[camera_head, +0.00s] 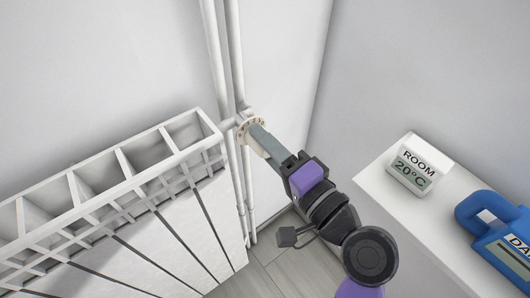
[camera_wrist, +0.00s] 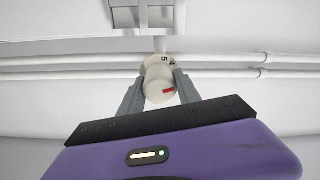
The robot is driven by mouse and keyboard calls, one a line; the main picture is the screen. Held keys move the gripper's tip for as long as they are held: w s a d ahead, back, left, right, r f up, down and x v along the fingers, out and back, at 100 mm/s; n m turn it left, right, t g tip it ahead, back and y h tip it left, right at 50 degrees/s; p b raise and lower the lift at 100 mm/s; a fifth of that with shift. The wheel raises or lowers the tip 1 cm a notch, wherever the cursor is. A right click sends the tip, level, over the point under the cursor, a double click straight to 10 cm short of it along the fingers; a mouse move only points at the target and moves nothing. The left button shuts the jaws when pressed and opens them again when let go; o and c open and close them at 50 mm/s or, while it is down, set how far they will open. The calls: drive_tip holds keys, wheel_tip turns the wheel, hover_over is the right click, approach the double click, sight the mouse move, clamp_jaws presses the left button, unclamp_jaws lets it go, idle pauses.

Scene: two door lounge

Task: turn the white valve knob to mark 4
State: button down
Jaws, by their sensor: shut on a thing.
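The white valve knob (camera_wrist: 158,82) sits at the radiator's pipe end, with a red mark on its face and a numbered dial behind it. In the wrist view the digits 5 and 4 show at the dial's top edge, and the red mark lies right of the knob's centre.
A white ribbed radiator (camera_head: 150,215) stands left of the knob. Vertical pipes (camera_head: 225,60) run up the wall behind it. At right, a white shelf (camera_head: 410,235) bears a room display reading 20°C (camera_head: 418,163) and a blue object (camera_head: 495,235).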

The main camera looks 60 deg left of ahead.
drive_tip(key=n+b, duration=0.2)
drive_tip(key=shift+f+n, duration=0.3)
drive_tip(key=shift+r+n+b, duration=0.1)
drive_tip(key=shift+n+b, duration=1)
drive_tip(key=shift+b, duration=0.2)
drive_tip(key=shift+r+n, duration=0.1)
drive_tip(key=shift+n, duration=0.2)
drive_tip(key=c, duration=0.9)
unclamp_jaws()
drive_tip(key=shift+o, duration=0.2)
drive_tip(key=d, duration=0.7)
drive_tip(key=shift+w+d, duration=0.4)
